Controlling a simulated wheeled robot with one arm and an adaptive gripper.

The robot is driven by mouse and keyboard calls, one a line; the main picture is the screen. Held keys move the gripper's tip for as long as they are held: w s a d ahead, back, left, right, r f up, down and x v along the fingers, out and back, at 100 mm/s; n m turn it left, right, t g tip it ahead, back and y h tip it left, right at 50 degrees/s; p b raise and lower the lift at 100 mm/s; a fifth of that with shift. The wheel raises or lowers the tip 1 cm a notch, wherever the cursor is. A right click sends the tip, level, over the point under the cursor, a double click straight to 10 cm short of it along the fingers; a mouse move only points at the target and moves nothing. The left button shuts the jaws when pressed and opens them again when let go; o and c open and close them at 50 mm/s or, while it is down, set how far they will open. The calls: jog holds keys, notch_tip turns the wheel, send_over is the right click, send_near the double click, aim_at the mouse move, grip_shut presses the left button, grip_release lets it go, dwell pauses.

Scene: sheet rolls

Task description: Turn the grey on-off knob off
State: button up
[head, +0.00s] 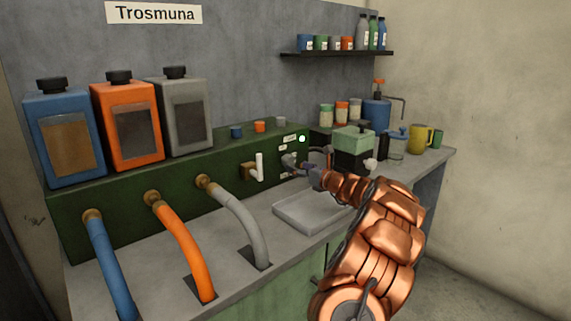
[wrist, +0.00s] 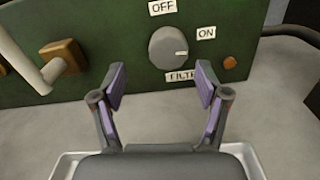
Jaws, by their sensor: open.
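The grey round knob (wrist: 168,48) is on the green panel in the wrist view. An OFF label (wrist: 163,7) is above it, an ON label (wrist: 206,33) to its upper right and a partly hidden label (wrist: 182,76) below it. The knob's light pointer mark faces right, roughly toward ON. My gripper (wrist: 160,82) is open and empty, its fingers spread below and either side of the knob, apart from it. In the head view my gripper (head: 299,164) is close to the panel and hides most of the knob area.
A white lever on a brass valve (wrist: 40,68) sticks out left of the knob; it also shows in the head view (head: 259,167). A metal tray (head: 292,217) lies below. A bright light (head: 302,139) shows on the panel. A green-topped machine (head: 353,148) stands to the right.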

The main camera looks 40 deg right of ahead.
aim_at(292, 162)
jog(key=w, duration=0.2)
jog(key=w+d, duration=0.1)
jog(key=w, duration=0.1)
jog(key=shift+w+d, duration=0.15)
jog(key=shift+w, duration=0.75)
